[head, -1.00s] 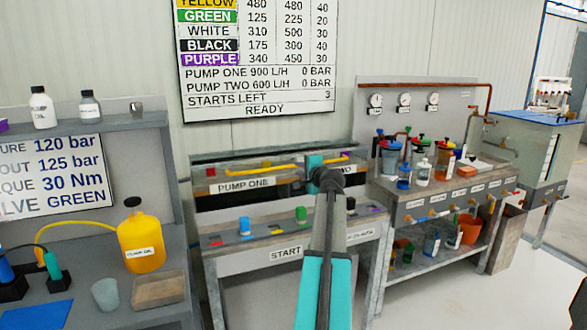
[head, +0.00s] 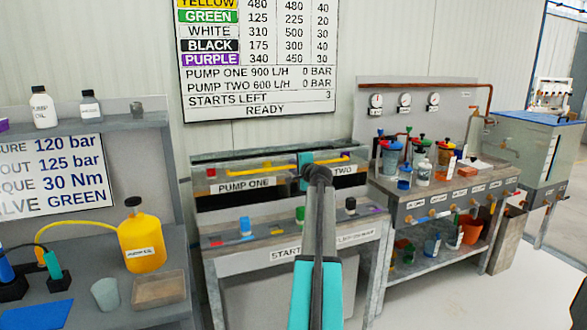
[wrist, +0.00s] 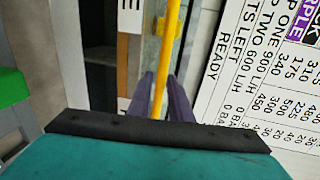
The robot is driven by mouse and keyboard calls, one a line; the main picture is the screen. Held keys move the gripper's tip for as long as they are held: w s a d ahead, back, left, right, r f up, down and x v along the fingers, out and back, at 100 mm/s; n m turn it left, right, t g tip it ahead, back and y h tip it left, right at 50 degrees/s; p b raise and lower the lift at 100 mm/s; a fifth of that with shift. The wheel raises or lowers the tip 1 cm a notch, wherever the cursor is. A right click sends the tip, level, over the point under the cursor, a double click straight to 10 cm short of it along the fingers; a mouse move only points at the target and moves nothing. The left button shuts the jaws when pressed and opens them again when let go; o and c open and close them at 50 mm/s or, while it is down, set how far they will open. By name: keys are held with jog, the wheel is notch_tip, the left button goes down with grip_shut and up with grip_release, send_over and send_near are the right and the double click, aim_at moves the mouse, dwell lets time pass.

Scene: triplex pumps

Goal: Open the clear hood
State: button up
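The clear hood (head: 290,173) is a long, low see-through cover over the PUMP ONE and PUMP TWO stations on the bench against the wall. A yellow bar (head: 252,165) runs along it, broken from view by my arm. My gripper (head: 306,166) is at the hood, partly hidden behind my dark wrist. In the wrist view, my two purple-grey fingers (wrist: 162,85) lie on either side of the yellow bar (wrist: 171,35). Whether they press on it is not clear. The hood looks down.
The bench (head: 245,262) below the hood holds small coloured parts. A left bench carries a yellow oil can (head: 142,243), a beaker (head: 106,293) and a tray (head: 158,288). A right bench (head: 445,195) carries coloured jars, gauges and taps. Pale floor is free at the lower right.

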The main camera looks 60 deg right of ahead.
grip_shut()
jog(key=shift+f, duration=0.1)
jog(key=shift+r, duration=0.3)
